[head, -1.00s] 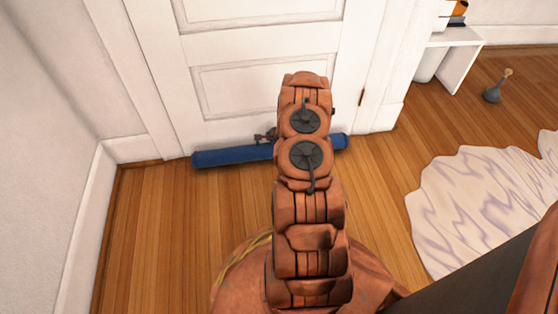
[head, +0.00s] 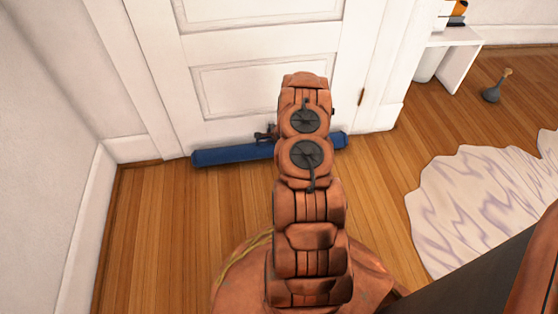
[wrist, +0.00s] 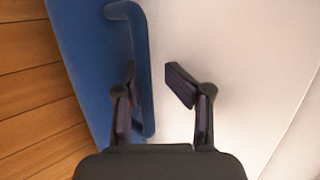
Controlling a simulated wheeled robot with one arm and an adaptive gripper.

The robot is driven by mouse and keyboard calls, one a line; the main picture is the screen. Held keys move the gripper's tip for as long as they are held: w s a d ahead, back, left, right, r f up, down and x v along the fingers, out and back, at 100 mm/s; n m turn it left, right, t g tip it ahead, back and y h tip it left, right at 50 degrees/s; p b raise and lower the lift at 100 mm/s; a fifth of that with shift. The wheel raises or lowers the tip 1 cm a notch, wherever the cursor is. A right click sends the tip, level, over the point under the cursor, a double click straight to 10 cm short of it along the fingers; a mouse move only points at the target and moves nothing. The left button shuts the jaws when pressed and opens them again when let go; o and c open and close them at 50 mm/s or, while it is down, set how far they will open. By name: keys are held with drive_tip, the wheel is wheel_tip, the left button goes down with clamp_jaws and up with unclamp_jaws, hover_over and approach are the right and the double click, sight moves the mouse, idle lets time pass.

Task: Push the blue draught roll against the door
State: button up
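The blue draught roll (head: 232,154) lies on the floor along the foot of the white door (head: 250,90). Its middle is hidden behind my arm in the head view. Whether it touches the door all along cannot be told. In the wrist view the roll (wrist: 88,60) fills the left, with a raised blue handle (wrist: 143,70) along its door side. My gripper (wrist: 152,76) is open, its fingers apart. In the head view only a dark bit of the gripper shows above the roll.
A wall with white skirting (head: 85,225) stands on the left. A white shelf unit (head: 452,62), a plunger-like object (head: 494,88) and a pale wavy rug (head: 480,205) are on the right. Wooden floor (head: 165,230) is clear in front of the roll.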

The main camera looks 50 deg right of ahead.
drive_tip(key=shift+a, duration=0.1)
drive_tip(key=shift+s+r, duration=0.1)
drive_tip(key=shift+s, duration=0.05)
drive_tip(key=v, duration=1.1)
drive_tip(key=shift+s+r, duration=0.2)
drive_tip(key=shift+r, duration=0.05)
